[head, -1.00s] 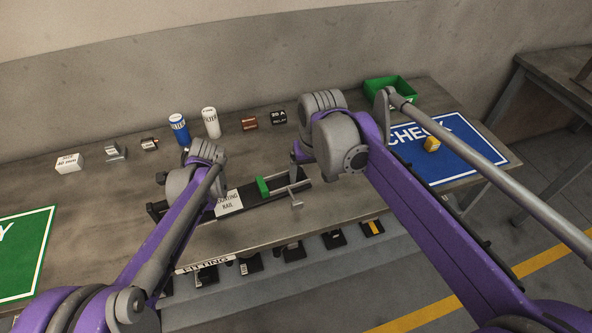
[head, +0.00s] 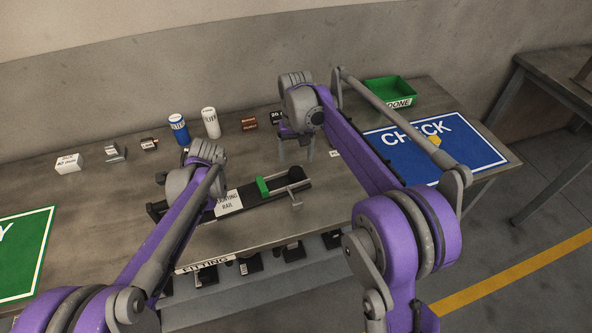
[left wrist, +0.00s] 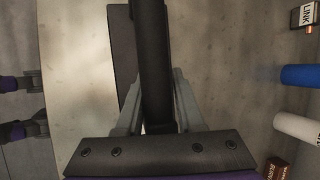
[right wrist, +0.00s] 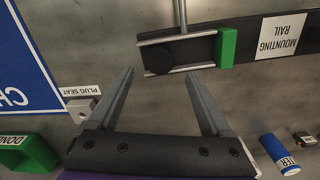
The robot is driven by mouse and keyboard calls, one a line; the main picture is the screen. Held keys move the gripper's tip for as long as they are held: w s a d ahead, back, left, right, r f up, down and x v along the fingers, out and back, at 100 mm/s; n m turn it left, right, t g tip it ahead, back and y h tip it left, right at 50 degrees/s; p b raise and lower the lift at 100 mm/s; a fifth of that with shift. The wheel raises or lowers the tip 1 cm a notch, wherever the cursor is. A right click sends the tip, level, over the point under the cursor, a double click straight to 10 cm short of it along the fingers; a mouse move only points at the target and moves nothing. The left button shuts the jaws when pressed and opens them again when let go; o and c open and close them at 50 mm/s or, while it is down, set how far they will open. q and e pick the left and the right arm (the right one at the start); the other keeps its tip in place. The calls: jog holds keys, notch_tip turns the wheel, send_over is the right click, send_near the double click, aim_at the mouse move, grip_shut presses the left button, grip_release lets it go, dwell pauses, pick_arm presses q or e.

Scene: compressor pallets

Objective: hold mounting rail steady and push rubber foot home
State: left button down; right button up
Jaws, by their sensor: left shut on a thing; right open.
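The black mounting rail (head: 241,197) lies on the bench with its white label up. A round black piece, apparently the rubber foot (head: 296,173), sits at its right end; it also shows in the right wrist view (right wrist: 168,56), beside a green block (right wrist: 227,46). How deep it sits is unclear. My left gripper (left wrist: 153,98) is shut on a dark bar that looks like the rail's left end; in the head view my arm hides this grip. My right gripper (head: 295,152) is open and empty, its fingers pointing down just behind the rail's right end, apart from the foot.
A grey block labelled plug seat (right wrist: 82,110) stands near my right fingers. Blue (head: 178,128) and white (head: 211,122) cylinders and small boxes line the back. A blue CHECK mat (head: 470,150) and a green DONE bin (head: 398,101) are at right. A small metal T-handle (head: 295,199) projects in front.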

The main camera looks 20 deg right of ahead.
aim_at(296, 171)
notch_tip(296, 171, down, 7)
jog(key=shift+r, duration=0.1)
dwell(0.3)
grip_shut()
dwell(0.4)
